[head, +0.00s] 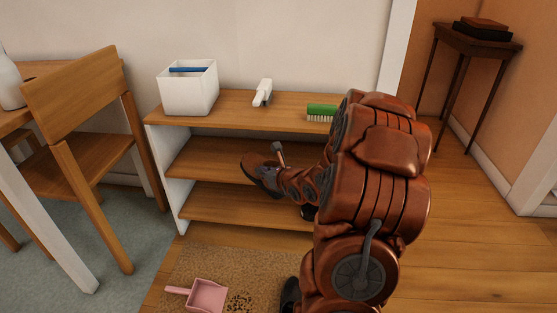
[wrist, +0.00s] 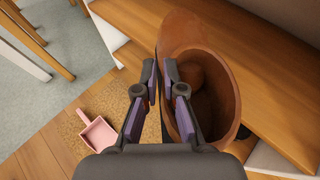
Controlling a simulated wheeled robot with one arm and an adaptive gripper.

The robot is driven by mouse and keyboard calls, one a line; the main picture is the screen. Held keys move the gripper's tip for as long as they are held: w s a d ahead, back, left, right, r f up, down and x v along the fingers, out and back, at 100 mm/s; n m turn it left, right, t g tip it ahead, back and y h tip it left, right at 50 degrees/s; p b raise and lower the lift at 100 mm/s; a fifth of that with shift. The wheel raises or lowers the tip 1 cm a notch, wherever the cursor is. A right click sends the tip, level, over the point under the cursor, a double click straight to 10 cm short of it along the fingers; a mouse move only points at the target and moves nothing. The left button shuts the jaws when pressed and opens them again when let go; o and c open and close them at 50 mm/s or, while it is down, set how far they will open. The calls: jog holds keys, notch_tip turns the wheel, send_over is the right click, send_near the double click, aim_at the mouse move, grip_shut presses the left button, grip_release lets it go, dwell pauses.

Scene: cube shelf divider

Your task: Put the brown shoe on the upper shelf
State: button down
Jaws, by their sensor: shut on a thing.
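The brown shoe (head: 257,163) is at the front of the shelf unit, around the level of its middle board, in the head view. In the wrist view the shoe (wrist: 190,38) is large, with its opening facing the camera. My gripper (wrist: 162,78) is shut on the shoe's rim, one finger inside the opening and one outside. The upper shelf (head: 205,157) is the board below the unit's top. The lower shelf (head: 220,204) lies under it. My arm hides the right part of both shelves, and I cannot tell whether the shoe touches a board.
A white bin (head: 189,92), a white object (head: 262,92) and a green brush (head: 322,112) stand on top. A dark object (head: 308,212) shows near the lower shelf. A pink dustpan (head: 207,296) lies on the mat (head: 243,262). A wooden chair (head: 85,95) stands left.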

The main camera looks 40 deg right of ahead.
jog(key=shift+w+d+f+b, duration=0.6)
jog(key=shift+d+f, duration=0.2)
jog(key=shift+d, duration=1.15)
jog(key=shift+w+d+f+b, duration=0.5)
jog(key=shift+d+f, duration=0.35)
jog(key=shift+d, duration=1.15)
jog(key=shift+w+d+f+b, duration=0.5)
jog(key=shift+w+d+f, duration=0.25)
jog(key=shift+d, duration=1.2)
jog(key=shift+s, duration=0.1)
jog(key=shift+f, duration=0.15)
jog(key=c, duration=1.3)
grip_release()
